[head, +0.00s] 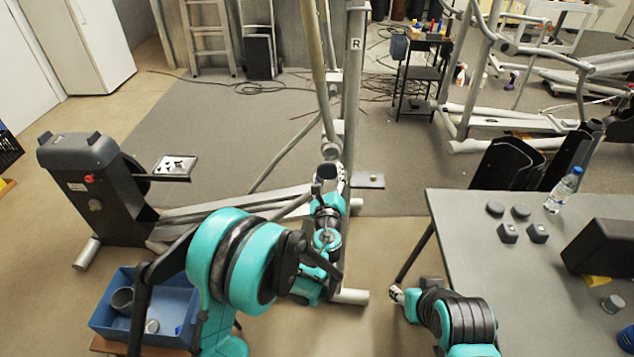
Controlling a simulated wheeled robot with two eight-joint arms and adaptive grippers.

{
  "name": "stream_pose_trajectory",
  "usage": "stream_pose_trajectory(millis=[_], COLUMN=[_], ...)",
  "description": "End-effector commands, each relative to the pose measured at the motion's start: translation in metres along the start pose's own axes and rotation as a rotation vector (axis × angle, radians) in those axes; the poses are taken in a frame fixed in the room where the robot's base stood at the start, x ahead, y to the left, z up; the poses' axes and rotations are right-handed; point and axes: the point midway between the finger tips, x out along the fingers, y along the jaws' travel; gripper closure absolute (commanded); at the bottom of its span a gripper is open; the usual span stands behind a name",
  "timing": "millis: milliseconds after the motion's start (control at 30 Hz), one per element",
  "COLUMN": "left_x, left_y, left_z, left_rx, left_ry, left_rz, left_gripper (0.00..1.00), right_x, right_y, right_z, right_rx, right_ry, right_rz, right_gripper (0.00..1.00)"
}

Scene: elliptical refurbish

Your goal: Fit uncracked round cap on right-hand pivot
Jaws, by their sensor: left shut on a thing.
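My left gripper (328,184) reaches forward over the elliptical's frame and is shut on a dark round piece (326,171) that looks like the round cap. It is held close in front of the upright post marked R (354,75). A pale round joint (333,151) shows just above the held piece; whether they touch cannot be told. Any crack in the piece is too small to see. My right gripper (397,294) is low beside the table's left edge, and its finger state is unclear. Two dark round caps (495,209) (520,211) lie on the table.
The grey table (460,240) at right also carries two square caps (508,232), a water bottle (564,189) and a black box (601,248). A blue bin (175,319) with a dark cup-shaped piece (123,299) stands lower left. The elliptical's dark housing (85,170) is at left.

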Motion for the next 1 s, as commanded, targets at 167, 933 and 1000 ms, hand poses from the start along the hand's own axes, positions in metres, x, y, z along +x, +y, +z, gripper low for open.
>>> stream_pose_trajectory(millis=[167,933,1000], left_x=[-0.001,0.045,0.046], left_y=[-0.005,-0.006,-0.006], left_z=[0.001,0.001,0.0], left_rx=[0.0,-0.001,-0.001], left_ry=[-0.001,-0.001,-0.001], left_rz=[-0.021,-0.02,-0.02], left_gripper=[0.62,0.62,0.62], right_x=[0.0,-0.009,-0.009], right_y=[0.0,0.0,0.0], right_z=[0.0,-0.007,-0.007], right_rx=[0.0,0.0,0.0], right_ry=[0.0,0.0,0.0], right_rz=[0.0,0.0,0.0], right_gripper=[0.56,0.56,0.56])
